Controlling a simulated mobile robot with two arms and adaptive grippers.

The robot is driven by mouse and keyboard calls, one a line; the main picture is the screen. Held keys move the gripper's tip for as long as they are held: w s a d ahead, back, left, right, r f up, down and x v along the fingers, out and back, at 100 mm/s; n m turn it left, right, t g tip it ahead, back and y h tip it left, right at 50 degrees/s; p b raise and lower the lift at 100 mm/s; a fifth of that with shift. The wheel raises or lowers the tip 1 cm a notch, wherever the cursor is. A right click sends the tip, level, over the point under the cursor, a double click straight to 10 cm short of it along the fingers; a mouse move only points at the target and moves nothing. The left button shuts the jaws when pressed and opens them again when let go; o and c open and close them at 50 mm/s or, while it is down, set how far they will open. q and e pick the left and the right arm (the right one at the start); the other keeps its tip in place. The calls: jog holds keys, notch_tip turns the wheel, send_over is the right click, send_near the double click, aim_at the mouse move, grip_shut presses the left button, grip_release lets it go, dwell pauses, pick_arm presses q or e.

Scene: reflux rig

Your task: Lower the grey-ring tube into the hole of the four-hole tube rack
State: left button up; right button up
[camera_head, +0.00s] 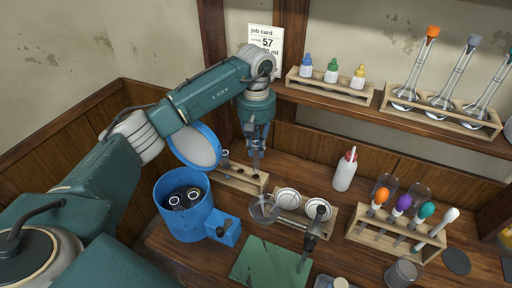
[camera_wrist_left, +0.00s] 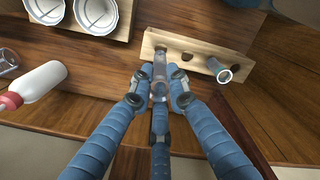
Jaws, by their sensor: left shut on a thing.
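My left gripper (camera_head: 256,152) points down with its fingers shut on a clear, greyish tube (camera_wrist_left: 160,68). The ring's colour is too small to tell. The tube's lower end in the head view (camera_head: 256,172) is over the right part of the pale wooden tube rack (camera_head: 230,181). In the left wrist view the rack (camera_wrist_left: 172,40) lies beyond the fingertips, and the tube's far end overlaps its hole row. I cannot tell whether the tip has entered a hole. Another tube (camera_wrist_left: 225,74) stands at the rack's other end. My right gripper is not in view.
A blue round device (camera_head: 184,222) with a raised lid (camera_head: 194,147) stands left of the rack. A holder with white dishes (camera_head: 287,199) is to its right, near a white bottle (camera_head: 344,172). A rack of coloured-top droppers (camera_head: 392,240) stands farther right.

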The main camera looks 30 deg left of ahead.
aim_at(256, 164)
pick_arm(q)
jog(key=shift+s+f+b, duration=0.2)
jog(key=shift+f+b, duration=1.1)
jog(key=shift+f, duration=0.3)
jog(key=shift+f+b, duration=0.4)
jog(key=shift+b, duration=0.05)
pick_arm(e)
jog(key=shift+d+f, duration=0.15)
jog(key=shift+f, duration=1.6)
pick_arm(q)
jog(key=shift+f, duration=0.1)
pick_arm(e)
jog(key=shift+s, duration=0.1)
pick_arm(q)
jog(key=shift+f+b, duration=1.35)
jog(key=shift+f, duration=0.1)
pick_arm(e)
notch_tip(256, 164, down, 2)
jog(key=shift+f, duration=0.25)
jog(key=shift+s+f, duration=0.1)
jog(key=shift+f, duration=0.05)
